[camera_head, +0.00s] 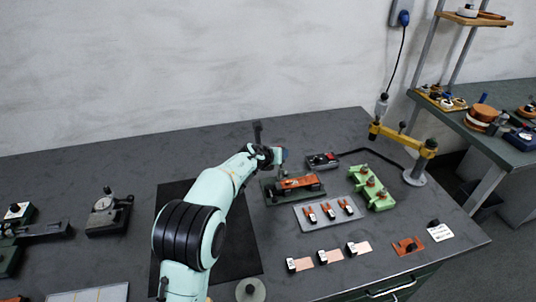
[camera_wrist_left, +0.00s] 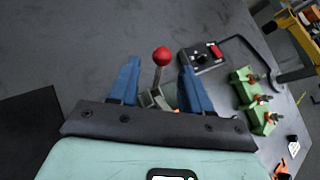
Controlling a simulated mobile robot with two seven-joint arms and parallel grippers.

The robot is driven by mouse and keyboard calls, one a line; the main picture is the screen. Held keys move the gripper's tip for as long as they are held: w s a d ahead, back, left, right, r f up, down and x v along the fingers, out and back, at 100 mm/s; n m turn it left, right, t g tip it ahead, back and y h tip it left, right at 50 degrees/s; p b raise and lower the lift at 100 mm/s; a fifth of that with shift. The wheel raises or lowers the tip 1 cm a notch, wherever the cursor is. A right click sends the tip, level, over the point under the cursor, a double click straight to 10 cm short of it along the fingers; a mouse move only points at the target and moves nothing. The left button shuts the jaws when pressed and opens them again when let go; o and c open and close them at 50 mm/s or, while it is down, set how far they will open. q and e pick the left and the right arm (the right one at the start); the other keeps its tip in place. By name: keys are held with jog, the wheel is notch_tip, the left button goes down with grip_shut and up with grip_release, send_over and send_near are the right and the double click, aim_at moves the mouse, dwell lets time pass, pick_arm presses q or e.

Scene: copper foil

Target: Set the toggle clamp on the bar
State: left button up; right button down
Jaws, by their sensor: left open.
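My left gripper (camera_head: 278,156) reaches over the dark green fixture (camera_head: 273,196) that carries a copper-orange bar (camera_head: 300,183). In the left wrist view its blue fingers (camera_wrist_left: 159,70) are open and apart. The toggle clamp's lever (camera_wrist_left: 158,76), topped by a red ball knob (camera_wrist_left: 162,57), stands up between the fingers, with a gap on both sides. The lever's metal base shows low between the fingers; the rest of the clamp and most of the bar are hidden by the gripper there. The right gripper is not in view.
A black box with a red switch (camera_head: 322,160) stands just behind the fixture. A grey tray (camera_head: 330,213) with several orange-handled parts and a green block (camera_head: 371,188) lie to the right. A yellow arm stand (camera_head: 415,150) is farther right. A black mat (camera_head: 230,245) lies left.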

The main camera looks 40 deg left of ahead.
pick_arm(q)
jog(key=p+v, duration=0.3)
jog(key=v, duration=0.6)
jog(key=shift+s+r, duration=0.15)
jog(key=shift+s, duration=0.1)
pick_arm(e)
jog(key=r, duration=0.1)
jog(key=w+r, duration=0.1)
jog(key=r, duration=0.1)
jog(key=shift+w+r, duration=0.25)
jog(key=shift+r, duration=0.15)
pick_arm(q)
jog(key=shift+c, duration=0.3)
